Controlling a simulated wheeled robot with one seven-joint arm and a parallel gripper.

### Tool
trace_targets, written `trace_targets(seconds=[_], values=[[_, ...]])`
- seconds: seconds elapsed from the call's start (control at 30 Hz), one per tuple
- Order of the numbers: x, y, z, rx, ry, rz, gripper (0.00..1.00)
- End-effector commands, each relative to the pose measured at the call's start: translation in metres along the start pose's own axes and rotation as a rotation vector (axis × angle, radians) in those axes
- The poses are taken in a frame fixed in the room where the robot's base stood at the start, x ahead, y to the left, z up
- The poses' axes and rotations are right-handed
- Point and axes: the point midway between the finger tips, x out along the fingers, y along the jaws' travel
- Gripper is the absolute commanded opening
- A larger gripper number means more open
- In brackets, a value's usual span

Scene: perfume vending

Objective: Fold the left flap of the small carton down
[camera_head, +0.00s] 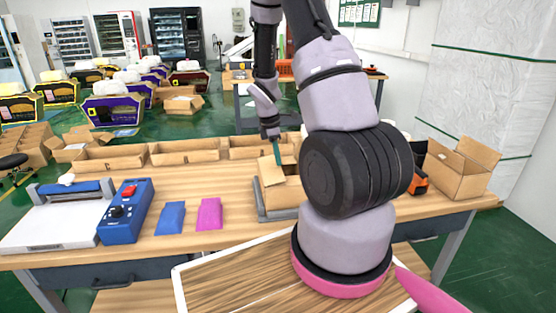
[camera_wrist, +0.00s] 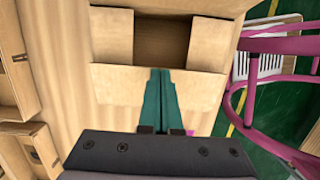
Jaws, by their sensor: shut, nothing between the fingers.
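The small carton (camera_head: 284,194) stands upright on the table, partly hidden behind my arm. Its left flap (camera_head: 271,170) stands up at a tilt in the head view. In the wrist view the carton's opening (camera_wrist: 162,38) is dark, between a left-hand flap (camera_wrist: 112,37) and a right-hand flap (camera_wrist: 208,42). A wide flap (camera_wrist: 118,82) lies on the near side. My gripper (camera_head: 278,161) is shut and empty, its teal fingers close to the raised flap. In the wrist view its fingertips (camera_wrist: 160,71) overlap the wide flap's upper edge; contact cannot be told.
A grey holder (camera_head: 263,213) sits at the carton's base. Open trays (camera_head: 184,152) line the table's back edge. A blue box with a red button (camera_head: 125,211), blue and pink packets (camera_head: 209,214) lie left. Another open carton (camera_head: 459,170) stands right.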

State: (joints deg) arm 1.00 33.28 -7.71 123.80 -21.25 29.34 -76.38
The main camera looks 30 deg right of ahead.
Motion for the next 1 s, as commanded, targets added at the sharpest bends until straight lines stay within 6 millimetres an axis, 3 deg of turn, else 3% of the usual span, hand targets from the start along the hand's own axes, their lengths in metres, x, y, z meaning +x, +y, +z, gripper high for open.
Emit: trace_targets(seconds=[0.47,0.7,1.0], values=[[0.007,0.0,0.001,0.001,0.0,0.0,0.0],[0.022,0.0,0.006,0.001,0.001,-0.001,0.0],[0.022,0.0,0.005,0.0,0.0,-0.001,0.0]])
